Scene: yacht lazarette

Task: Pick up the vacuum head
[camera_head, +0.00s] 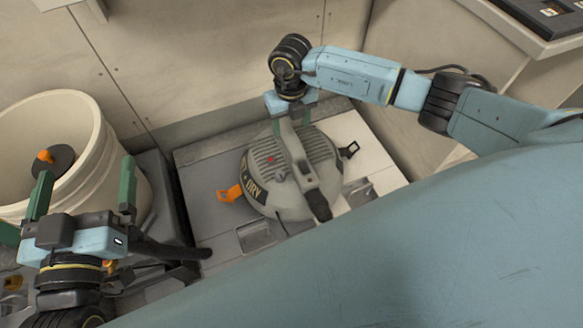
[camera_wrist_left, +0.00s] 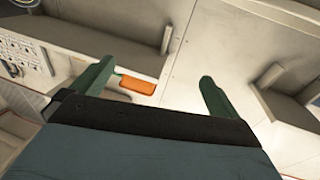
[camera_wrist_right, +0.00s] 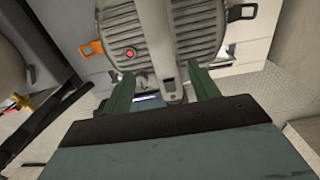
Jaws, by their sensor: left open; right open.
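The vacuum head (camera_head: 268,170) is a round grey ribbed unit with a red button, a raised light handle bar, a "DRY" label and an orange latch (camera_head: 230,193). It sits on a pale surface in the middle of the head view and fills the top of the right wrist view (camera_wrist_right: 195,30). My right gripper (camera_head: 292,120) is open at the back of the vacuum head. In the right wrist view its fingers lie on either side of the handle's end; I cannot tell whether they touch it. My left gripper (camera_head: 86,185) is open and empty in front of the bucket.
A large cream bucket (camera_head: 100,150) stands at the left, with a dark disc and orange knob (camera_head: 45,156) inside. A dark hose or tube (camera_head: 170,250) lies between the left gripper and the vacuum head. Panel walls close the back; a cabinet with switches (camera_head: 550,12) is at upper right.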

